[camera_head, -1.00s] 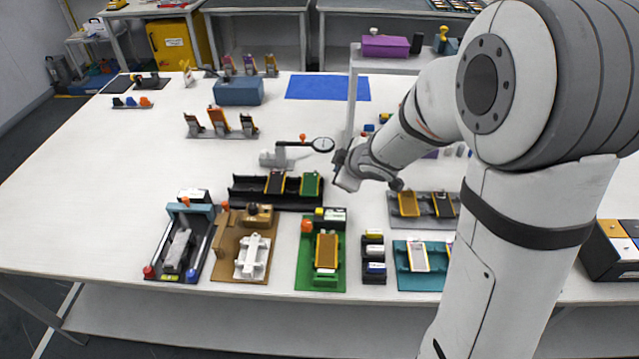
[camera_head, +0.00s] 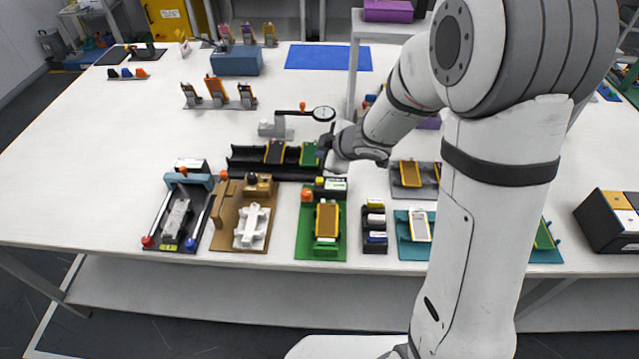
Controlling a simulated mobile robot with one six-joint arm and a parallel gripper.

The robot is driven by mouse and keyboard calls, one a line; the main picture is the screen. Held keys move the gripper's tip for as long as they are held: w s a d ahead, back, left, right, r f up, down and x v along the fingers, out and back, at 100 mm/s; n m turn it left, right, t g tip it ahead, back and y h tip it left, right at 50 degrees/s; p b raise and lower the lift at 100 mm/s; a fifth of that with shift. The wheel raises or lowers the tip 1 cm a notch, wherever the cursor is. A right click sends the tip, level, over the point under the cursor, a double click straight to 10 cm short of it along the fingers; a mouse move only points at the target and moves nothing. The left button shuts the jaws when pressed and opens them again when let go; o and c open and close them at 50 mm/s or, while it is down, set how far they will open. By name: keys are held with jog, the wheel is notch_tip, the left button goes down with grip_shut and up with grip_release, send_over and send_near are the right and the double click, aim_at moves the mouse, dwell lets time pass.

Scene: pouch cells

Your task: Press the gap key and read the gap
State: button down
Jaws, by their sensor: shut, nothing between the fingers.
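My gripper (camera_head: 335,164) is over the right end of the long black tray, just behind the green station (camera_head: 304,236). It looks shut and empty, though its fingertips are small and partly hidden by its own body. The green station holds an orange-framed cell (camera_head: 326,221), an orange knob (camera_head: 306,195) and a small box with a pale display (camera_head: 333,184) at its back. The display is too small to read. I cannot make out which part is the gap key. A round dial gauge (camera_head: 323,114) on a stand is behind my gripper.
The black tray (camera_head: 240,168) holds a dark cell and a green cell (camera_head: 309,154). Left of the green station are a brown station (camera_head: 222,239) and a black station (camera_head: 158,236). Right of it are a dark holder (camera_head: 375,248) and a teal tray (camera_head: 408,252).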

aim_at(323, 182)
notch_tip(323, 182, down, 6)
jog(key=b, duration=0.5)
jog(key=shift+f, duration=0.25)
jog(key=shift+f+b, duration=0.1)
jog(key=shift+b, duration=0.2)
dwell(1.2)
jog(key=shift+f, duration=0.35)
jog(key=shift+f+b, duration=0.5)
jog(key=shift+b, duration=0.1)
dwell(0.6)
jog(key=shift+r, duration=0.1)
jog(key=shift+r+p, duration=0.85)
jog(key=shift+p, duration=0.2)
jog(key=shift+r, duration=0.1)
